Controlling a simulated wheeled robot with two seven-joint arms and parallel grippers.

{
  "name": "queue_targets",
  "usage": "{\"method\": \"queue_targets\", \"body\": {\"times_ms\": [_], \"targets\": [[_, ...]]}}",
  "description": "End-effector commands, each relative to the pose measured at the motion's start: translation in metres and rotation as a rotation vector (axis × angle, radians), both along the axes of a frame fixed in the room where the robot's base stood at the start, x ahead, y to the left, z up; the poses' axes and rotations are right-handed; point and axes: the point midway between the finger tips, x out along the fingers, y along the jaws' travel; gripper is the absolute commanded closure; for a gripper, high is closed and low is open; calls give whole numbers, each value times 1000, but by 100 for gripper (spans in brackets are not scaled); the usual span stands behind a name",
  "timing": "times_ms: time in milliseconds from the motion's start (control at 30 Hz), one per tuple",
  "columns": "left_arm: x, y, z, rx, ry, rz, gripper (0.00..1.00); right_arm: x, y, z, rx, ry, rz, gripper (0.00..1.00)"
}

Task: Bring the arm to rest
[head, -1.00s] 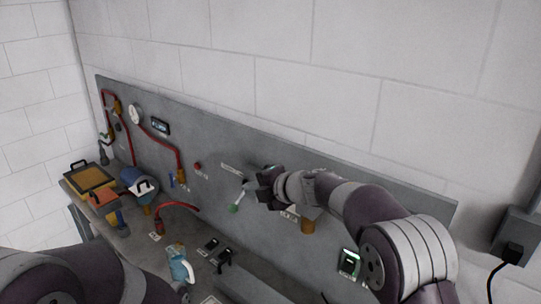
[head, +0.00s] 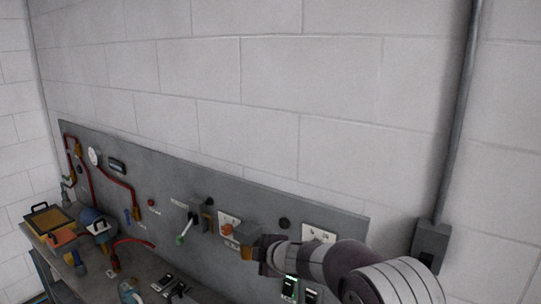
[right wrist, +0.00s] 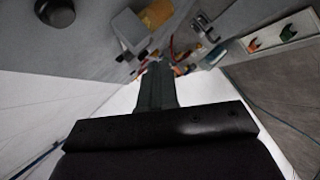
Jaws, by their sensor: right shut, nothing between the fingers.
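My right gripper (head: 256,256) is in front of the lower right part of the grey panel, in the head view. It is apart from the lever with the green knob (head: 180,240), which is to its left. In the right wrist view, its dark fingers (right wrist: 157,80) are together with nothing between them. My left gripper and left arm are not in view.
The grey panel (head: 330,215) carries an orange knob (head: 227,229), a red button (head: 151,203), a gauge (head: 94,156) and red hoses. The bench at left holds a yellow-topped tray (head: 47,218) and a blue item (head: 91,216). A grey box (head: 430,242) hangs on the right wall.

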Motion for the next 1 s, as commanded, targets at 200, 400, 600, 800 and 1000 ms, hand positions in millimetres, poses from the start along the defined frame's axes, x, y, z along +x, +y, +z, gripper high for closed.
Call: {"method": "queue_targets", "body": {"times_ms": [200,400,600,800,1000], "targets": [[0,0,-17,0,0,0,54,-46,-74,-63,96,269,-399,100],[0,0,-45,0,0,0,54,-162,-156,-140,197,635,-907,100],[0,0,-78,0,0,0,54,-311,-195,-193,325,984,-1366,100],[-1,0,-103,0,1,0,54,-347,-210,-206,449,1004,-1488,100],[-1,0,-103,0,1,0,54,-347,-211,-205,450,1004,-1489,100]]}}
